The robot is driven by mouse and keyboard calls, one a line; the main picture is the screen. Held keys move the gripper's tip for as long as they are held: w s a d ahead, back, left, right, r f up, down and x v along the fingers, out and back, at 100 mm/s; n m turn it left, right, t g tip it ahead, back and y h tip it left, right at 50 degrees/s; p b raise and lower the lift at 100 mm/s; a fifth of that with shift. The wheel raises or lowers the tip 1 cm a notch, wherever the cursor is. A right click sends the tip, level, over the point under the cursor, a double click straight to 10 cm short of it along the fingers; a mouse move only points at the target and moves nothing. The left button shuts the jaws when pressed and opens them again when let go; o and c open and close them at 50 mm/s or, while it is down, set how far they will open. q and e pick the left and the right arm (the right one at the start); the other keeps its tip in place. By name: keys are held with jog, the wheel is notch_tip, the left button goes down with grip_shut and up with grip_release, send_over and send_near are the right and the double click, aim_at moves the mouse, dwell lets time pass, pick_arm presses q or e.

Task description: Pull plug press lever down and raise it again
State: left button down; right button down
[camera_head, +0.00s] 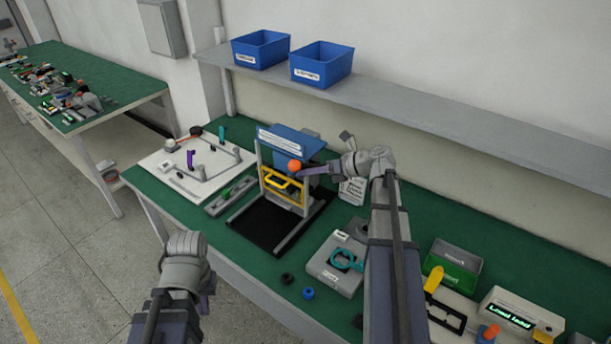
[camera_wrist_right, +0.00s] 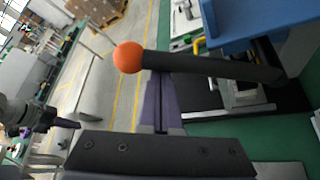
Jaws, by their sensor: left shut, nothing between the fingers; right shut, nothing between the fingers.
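The plug press (camera_head: 297,143) stands on the green bench, with a blue top, a grey frame and a yellow guard (camera_head: 283,187). Its lever ends in an orange ball knob (camera_head: 294,165) in front of the blue top. In the right wrist view the dark lever bar (camera_wrist_right: 215,66) runs from the orange knob (camera_wrist_right: 128,57) across beyond my fingertips. My right gripper (camera_head: 312,171) is shut and empty, close beside the knob; its purple fingers (camera_wrist_right: 160,80) lie by the bar. Contact cannot be told. My left gripper (camera_head: 207,291) is shut and empty, low in front of the bench.
A white board with hooks (camera_head: 196,170) lies left of the press. A grey fixture with a teal ring (camera_head: 335,265) and a green bin (camera_head: 452,268) are to the right. Small black and blue rings (camera_head: 308,293) lie near the front edge. A shelf holds blue bins (camera_head: 322,64).

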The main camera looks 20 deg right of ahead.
jog(key=shift+w+d+r, duration=0.15)
jog(key=shift+d+r, duration=0.1)
jog(key=shift+r, duration=0.05)
dwell(0.5)
notch_tip(320, 180, down, 4)
jog(key=s+a+b, duration=0.2)
jog(key=b, duration=0.2)
jog(key=p+v, duration=0.5)
jog(key=v, duration=0.5)
jog(key=shift+d+r, duration=0.3)
jog(key=shift+r, duration=0.05)
jog(key=shift+w, duration=0.15)
